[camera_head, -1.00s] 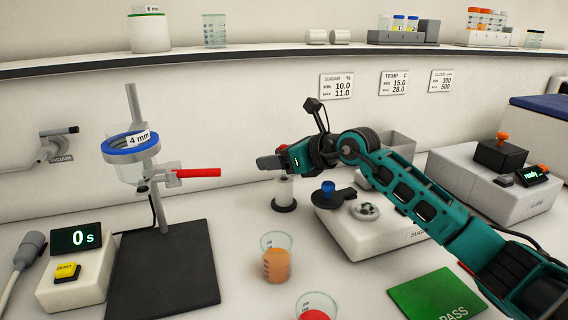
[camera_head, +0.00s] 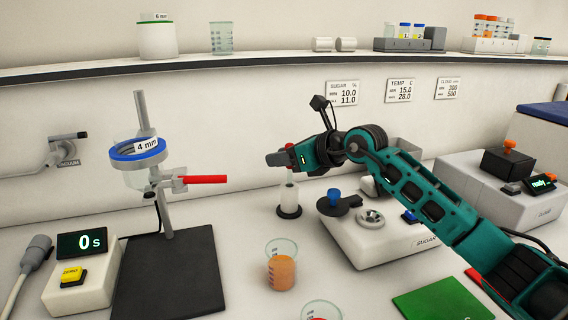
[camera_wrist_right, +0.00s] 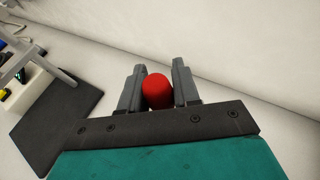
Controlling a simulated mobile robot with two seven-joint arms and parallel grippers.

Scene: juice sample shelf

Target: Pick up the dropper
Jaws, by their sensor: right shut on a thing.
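The dropper's red bulb (camera_head: 291,149) shows at my right gripper (camera_head: 281,158). In the right wrist view, the red bulb (camera_wrist_right: 157,92) sits between the two grey fingers of my right gripper (camera_wrist_right: 157,85), which is shut on it. A thin pale stem (camera_head: 290,176) shows below the fingers, above the white holder (camera_head: 288,198) with its round black base. I cannot tell whether the dropper's tip is clear of the holder. My left gripper is not in view.
A beaker of orange juice (camera_head: 281,270) stands in front of the holder. The sugar meter (camera_head: 385,235) is just right of it. A filter stand with a blue-rimmed funnel (camera_head: 138,150) is at left. A shelf (camera_head: 270,58) runs along the wall above.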

